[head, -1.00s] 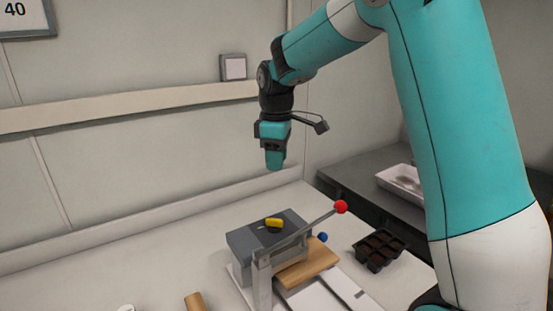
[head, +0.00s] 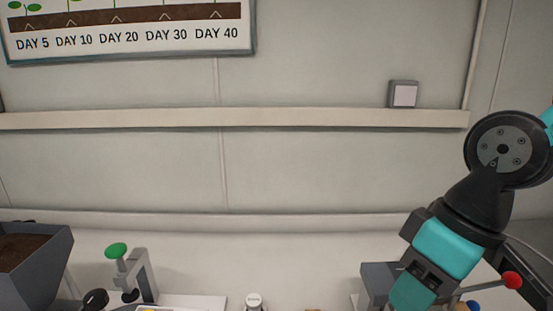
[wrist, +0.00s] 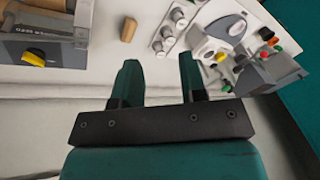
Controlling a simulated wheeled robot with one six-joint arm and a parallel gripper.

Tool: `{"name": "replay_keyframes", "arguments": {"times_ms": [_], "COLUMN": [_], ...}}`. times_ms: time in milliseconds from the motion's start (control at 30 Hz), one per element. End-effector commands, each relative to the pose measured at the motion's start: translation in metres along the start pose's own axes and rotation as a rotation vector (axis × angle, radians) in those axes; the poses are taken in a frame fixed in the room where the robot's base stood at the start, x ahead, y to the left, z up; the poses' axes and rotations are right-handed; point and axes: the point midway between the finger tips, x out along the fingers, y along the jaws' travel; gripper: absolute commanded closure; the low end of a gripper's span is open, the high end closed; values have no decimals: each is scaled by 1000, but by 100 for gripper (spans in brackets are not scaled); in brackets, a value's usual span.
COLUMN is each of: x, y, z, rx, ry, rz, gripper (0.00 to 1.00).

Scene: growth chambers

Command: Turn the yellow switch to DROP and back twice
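The yellow switch (wrist: 33,58) sits on a grey box (wrist: 45,47) at the upper left of the wrist view, beside small lettering I cannot read. In the head view only a part of the grey box (head: 374,281) shows at the lower right, and the switch is out of sight there. My gripper (wrist: 159,60) is open and empty, its two teal fingers apart. It is off to one side of the switch and touches nothing. In the head view my gripper (head: 412,290) hangs tilted in front of the box.
A lever with a red ball (head: 512,280) rises right of my gripper. A green-knobbed clamp (head: 140,270) and a soil-filled grey hopper (head: 35,260) stand at the left. The wrist view shows a wooden peg (wrist: 129,29) and a white rack (wrist: 172,28).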

Motion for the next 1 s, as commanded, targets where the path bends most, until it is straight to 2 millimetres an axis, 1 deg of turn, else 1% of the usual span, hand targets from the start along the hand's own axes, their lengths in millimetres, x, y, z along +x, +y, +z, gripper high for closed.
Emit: {"name": "replay_keyframes", "arguments": {"times_ms": [33, 100, 200, 367, 433, 467, 567, 600, 633, 667, 700, 733, 767, 800, 900, 1000], "x": [3, 7, 9, 9, 5, 2, -10, -15, -19, -22, -26, -28, -30, -32, -35, -35], "y": [-16, -31, -40, -39, -30, -21, 23, 48, 68, 89, 116, 136, 155, 180, 228, 257], "z": [12, 23, 30, 29, 20, 13, -18, -33, -42, -51, -61, -67, -71, -75, -79, -79], "rx": [8, 27, 41, 45, 39, 34, 7, -8, -19, -30, -45, -55, -64, -75, -98, -113], "ry": [7, 13, 15, 14, 11, 9, -13, -27, -41, -56, -78, -94, -112, -133, -180, -210], "rz": [-23, -48, -66, -66, -50, -37, 25, 55, 77, 98, 123, 140, 153, 170, 195, 205], "gripper": [61, 61, 61, 61, 61, 61, 61, 61, 61, 61, 61, 61, 61, 61, 61, 61]}}
